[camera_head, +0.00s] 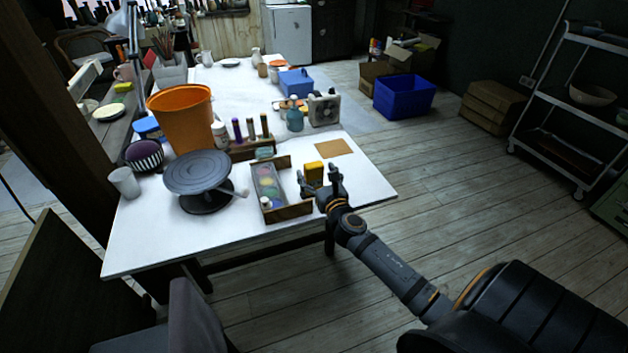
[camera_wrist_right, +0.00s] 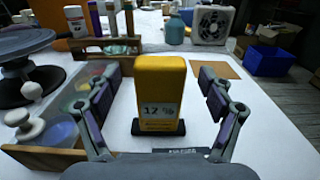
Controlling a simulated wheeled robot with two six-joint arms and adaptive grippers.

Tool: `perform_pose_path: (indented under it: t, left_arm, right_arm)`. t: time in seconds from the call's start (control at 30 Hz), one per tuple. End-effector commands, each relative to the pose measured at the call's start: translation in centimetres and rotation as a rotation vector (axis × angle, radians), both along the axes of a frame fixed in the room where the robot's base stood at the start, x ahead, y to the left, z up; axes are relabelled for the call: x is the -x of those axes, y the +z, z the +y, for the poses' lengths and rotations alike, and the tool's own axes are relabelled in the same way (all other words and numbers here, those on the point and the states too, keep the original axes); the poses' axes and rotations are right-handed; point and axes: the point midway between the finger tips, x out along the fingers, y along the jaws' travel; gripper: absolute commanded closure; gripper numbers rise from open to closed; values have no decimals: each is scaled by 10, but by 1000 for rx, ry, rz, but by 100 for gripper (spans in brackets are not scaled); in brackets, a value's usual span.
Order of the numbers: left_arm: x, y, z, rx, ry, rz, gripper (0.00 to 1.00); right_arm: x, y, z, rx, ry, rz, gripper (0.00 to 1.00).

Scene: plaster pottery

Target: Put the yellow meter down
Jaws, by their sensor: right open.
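The yellow meter (camera_head: 314,174) stands upright on the white table (camera_head: 365,185), just right of the wooden paint tray. In the right wrist view the meter (camera_wrist_right: 160,90) shows a small display and a dark base on the table top. My right gripper (camera_head: 320,182) is open around the meter. In the wrist view, one finger of it is on each side of the meter, with a gap on both sides. My left gripper does not show.
A wooden tray with paints (camera_head: 288,212) stands close left of the meter. A grey turntable (camera_head: 200,170), an orange bucket (camera_head: 182,115) and a rack of bottles (camera_head: 242,149) stand farther left. A brown board (camera_head: 333,148) lies behind the meter. The table's right front corner is bare.

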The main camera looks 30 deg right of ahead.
Motion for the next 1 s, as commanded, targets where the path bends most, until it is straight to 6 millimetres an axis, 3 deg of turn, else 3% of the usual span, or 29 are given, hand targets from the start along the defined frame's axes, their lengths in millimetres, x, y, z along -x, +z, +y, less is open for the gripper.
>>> perform_pose_path:
  t: [0.13,0.4,0.9,1.0]
  left_arm:
    - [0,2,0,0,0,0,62]
    - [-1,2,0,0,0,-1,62]
    - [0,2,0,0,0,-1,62]
    - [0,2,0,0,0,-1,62]
  right_arm:
    - [-20,1,-5,-2,-1,-1,19]
    - [-24,0,-6,0,0,0,20]
    - [-24,0,-6,0,0,-1,88]
    - [-24,0,-6,0,0,-2,91]
